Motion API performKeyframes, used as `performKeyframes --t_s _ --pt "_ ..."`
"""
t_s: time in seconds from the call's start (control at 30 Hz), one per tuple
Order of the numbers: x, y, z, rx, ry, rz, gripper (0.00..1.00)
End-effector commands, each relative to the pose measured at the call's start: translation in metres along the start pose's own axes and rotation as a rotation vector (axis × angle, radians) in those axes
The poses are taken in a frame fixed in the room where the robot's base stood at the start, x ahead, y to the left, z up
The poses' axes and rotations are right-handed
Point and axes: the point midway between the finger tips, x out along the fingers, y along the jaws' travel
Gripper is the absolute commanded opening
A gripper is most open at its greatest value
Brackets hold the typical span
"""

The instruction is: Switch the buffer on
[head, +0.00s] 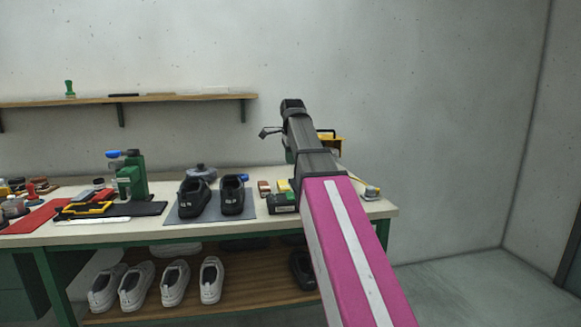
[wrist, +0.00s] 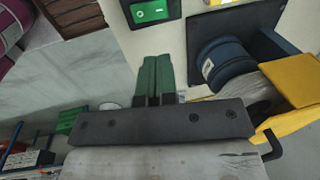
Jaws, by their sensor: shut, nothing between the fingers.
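The buffer stands at the right end of the bench. In the head view my arm hides most of it, and its yellow part (head: 330,138) shows just right of the arm. In the wrist view I see its blue rounded housing (wrist: 226,66) and yellow guard (wrist: 292,85). A dark box with a green face and a small white mark (wrist: 152,11) is at the top of the wrist view; it looks like the switch box. My gripper (wrist: 158,60) is shut and empty, its green fingers pointing toward that box with a visible gap. In the head view the fingers are not clearly visible.
On the bench (head: 350,208), a pair of black shoes (head: 212,196) stands on a grey mat, left of my arm. A small dark and green box (head: 283,203) lies near the front edge. White shoes (head: 173,282) stand on the lower shelf. A wall shelf (head: 180,99) hangs behind.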

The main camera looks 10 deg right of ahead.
Motion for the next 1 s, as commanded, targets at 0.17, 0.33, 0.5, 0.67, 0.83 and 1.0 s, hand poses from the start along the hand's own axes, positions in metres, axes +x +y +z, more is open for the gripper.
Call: performKeyframes --t_s 0.17,0.33,0.5,0.67,0.83,1.0 --pt "0.031 0.002 0.0 0.0 0.0 0.002 0.0" --pt "0.059 0.002 0.0 0.0 0.0 0.002 0.0" --pt "0.086 0.001 0.0 0.0 0.0 0.002 0.0" --pt "0.107 0.001 0.0 0.0 0.0 0.001 0.0" --pt "0.12 0.0 0.0 0.0 0.0 0.0 0.0" --pt "0.123 0.0 0.0 0.0 0.0 0.0 0.0"
